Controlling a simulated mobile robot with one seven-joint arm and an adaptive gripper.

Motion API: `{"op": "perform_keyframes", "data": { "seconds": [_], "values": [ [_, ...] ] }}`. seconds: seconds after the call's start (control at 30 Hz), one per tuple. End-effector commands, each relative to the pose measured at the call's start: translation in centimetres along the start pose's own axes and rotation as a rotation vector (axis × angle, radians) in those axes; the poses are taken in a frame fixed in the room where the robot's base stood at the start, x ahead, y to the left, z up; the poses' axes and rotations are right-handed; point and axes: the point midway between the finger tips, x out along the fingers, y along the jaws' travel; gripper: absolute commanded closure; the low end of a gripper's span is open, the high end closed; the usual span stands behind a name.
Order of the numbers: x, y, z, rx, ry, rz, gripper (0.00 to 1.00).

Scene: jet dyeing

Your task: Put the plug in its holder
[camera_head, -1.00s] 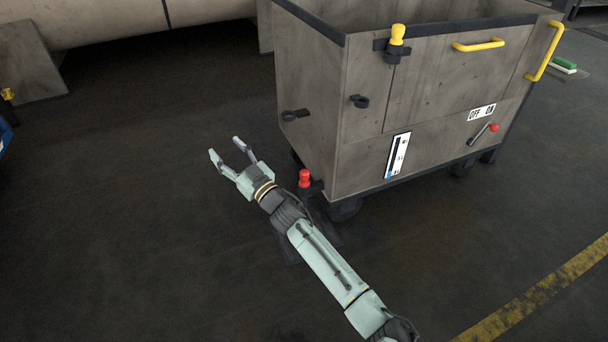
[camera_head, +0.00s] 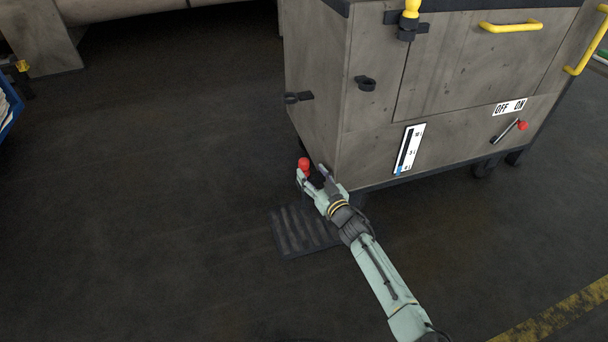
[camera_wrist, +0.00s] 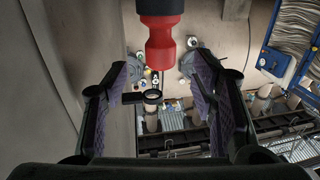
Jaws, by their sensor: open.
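A red plug (camera_head: 304,164) with a dark base is low by the near left corner of the grey cart (camera_head: 400,130). It also shows at the top middle of the wrist view (camera_wrist: 162,45). My gripper (camera_head: 309,173) is open at the plug. In the wrist view the plug appears between the spread fingertips, with no clear contact. An empty dark ring holder (camera_head: 298,97) juts from the cart's left side, and another (camera_head: 366,83) from its front. A yellow plug (camera_head: 411,8) sits in a dark holder higher on the front.
A dark ribbed floor grate (camera_head: 290,235) lies below my gripper. The cart carries a level gauge (camera_head: 410,149), a red-knobbed lever (camera_head: 510,130) and yellow handles (camera_head: 511,27).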

Motion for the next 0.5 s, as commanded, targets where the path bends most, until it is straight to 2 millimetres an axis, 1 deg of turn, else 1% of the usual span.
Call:
{"op": "perform_keyframes", "data": {
  "seconds": [0.03, 0.17, 0.23, 0.5],
  "values": [
    [0.5, -0.1, 0.2, -0.001, 0.001, -0.002, 0.48],
    [1.2, -0.1, 0.1, -0.001, 0.001, -0.001, 0.48],
    [1.8, -0.2, 0.3, -0.001, 0.001, -0.003, 0.48],
    [5.2, -0.2, 0.3, -0.002, 0.000, -0.002, 0.48]
  ]
}}
